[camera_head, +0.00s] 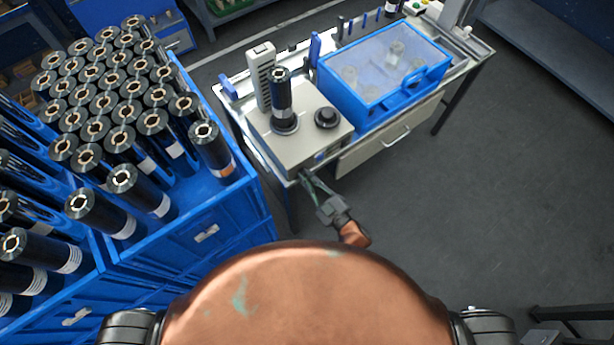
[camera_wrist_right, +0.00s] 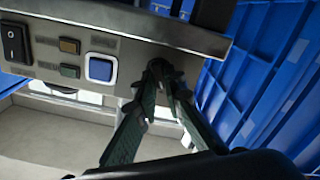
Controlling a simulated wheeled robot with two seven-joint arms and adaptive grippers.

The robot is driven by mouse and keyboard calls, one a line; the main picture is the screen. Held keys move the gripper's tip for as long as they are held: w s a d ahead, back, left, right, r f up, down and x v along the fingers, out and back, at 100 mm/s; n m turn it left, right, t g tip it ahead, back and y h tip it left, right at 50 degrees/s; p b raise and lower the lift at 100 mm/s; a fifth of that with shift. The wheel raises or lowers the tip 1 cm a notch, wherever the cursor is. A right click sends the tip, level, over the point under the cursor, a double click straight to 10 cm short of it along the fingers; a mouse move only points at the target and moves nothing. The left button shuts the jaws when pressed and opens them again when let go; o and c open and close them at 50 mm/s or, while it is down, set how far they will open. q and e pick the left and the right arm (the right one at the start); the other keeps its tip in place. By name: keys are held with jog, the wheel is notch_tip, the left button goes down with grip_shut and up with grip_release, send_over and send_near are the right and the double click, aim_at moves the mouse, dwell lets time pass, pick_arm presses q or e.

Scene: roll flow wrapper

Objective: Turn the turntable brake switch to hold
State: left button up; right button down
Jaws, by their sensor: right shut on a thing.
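The turntable unit (camera_head: 268,145) is a beige box with a grey front panel (camera_wrist_right: 130,52), at the left end of the workbench. My right gripper (camera_head: 306,180) reaches up to the panel's lower front. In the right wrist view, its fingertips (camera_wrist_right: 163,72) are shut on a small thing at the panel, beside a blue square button. That thing is likely the brake switch, but the fingers hide it, so its position cannot be read. My left gripper is not in view.
The panel also has a black rocker switch (camera_wrist_right: 14,42), a blue square button (camera_wrist_right: 101,68) and small orange and green buttons. A blue-framed clear-lidded box (camera_head: 385,75) stands on the bench. Blue crates (camera_head: 215,220) of black rolls stand close on the left.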

pick_arm(q)
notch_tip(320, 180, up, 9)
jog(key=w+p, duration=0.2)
jog(key=p, duration=0.6)
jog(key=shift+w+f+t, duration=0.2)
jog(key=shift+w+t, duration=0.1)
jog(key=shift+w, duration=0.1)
pick_arm(e)
jog(key=shift+w+d+m, duration=0.1)
jog(key=shift+d+m, duration=0.05)
jog(key=shift+m, duration=5.65)
pick_arm(q)
jog(key=shift+p, duration=0.3)
pick_arm(e)
jog(key=c, duration=2)
grip_release()
